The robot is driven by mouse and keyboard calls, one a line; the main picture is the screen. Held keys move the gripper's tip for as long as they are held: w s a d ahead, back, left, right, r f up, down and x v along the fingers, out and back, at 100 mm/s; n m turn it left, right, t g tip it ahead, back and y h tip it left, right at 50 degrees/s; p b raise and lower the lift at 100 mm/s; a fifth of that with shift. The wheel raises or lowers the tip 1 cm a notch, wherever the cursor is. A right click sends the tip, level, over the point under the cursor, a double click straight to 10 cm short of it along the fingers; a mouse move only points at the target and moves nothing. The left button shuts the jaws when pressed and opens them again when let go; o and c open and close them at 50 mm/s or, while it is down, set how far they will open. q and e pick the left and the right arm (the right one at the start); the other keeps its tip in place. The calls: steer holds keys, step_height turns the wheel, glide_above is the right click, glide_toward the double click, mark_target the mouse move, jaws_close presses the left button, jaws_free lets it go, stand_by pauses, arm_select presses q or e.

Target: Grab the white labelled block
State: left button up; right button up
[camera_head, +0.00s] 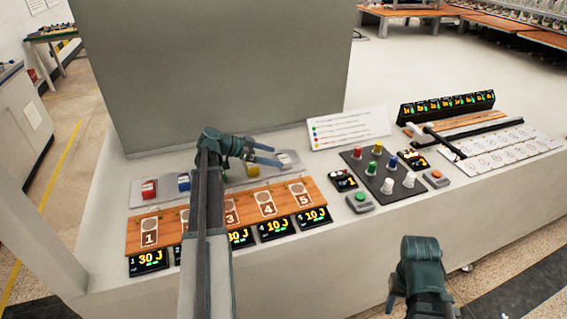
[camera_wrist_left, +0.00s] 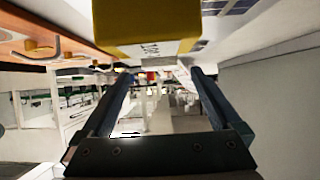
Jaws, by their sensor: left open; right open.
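The white block (camera_head: 288,158) is at the right end of a grey tray (camera_head: 219,187) on the light bench; its label cannot be made out. My left gripper (camera_head: 279,156) is open, its fingers pointing right beside the white block and partly covering it. I cannot tell whether they touch it. In the left wrist view, the left gripper (camera_wrist_left: 160,76) has spread fingers, and a yellow labelled block (camera_wrist_left: 147,30) fills the top, close to the camera. My right gripper (camera_head: 420,280) is low at the front right, away from the blocks, with its fingertips mostly hidden.
A red block (camera_head: 149,189), a blue block (camera_head: 183,182) and the yellow block (camera_head: 252,169) share the tray. An orange numbered board (camera_head: 140,233) lies in front, above several displays (camera_head: 148,261). A button panel (camera_head: 384,172) and a legend sign (camera_head: 348,129) stand to the right.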

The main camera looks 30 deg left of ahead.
mark_target(284, 158)
arm_select(q)
steer(key=b+x, duration=0.2)
steer(key=x, duration=0.3)
steer(key=shift+w+d+f, duration=0.15)
steer(key=shift+d, duration=0.05)
steer(key=c, duration=1.5)
steer(key=shift+r, duration=0.2)
steer(key=shift+c, duration=0.2)
steer(key=shift+r+p, duration=0.45)
steer(key=shift+r, duration=0.1)
step_height(284, 158, up, 3)
steer(key=p, duration=0.3)
steer(key=s+d, duration=0.2)
steer(key=d, duration=0.3)
steer(key=s+d, duration=0.2)
steer(key=d, duration=0.2)
steer(key=s+d, duration=0.2)
steer(key=d, duration=0.3)
steer(key=shift+s+d+r+p, duration=0.15)
steer(key=shift+d+r+p, duration=0.15)
steer(key=shift+d+p, duration=0.05)
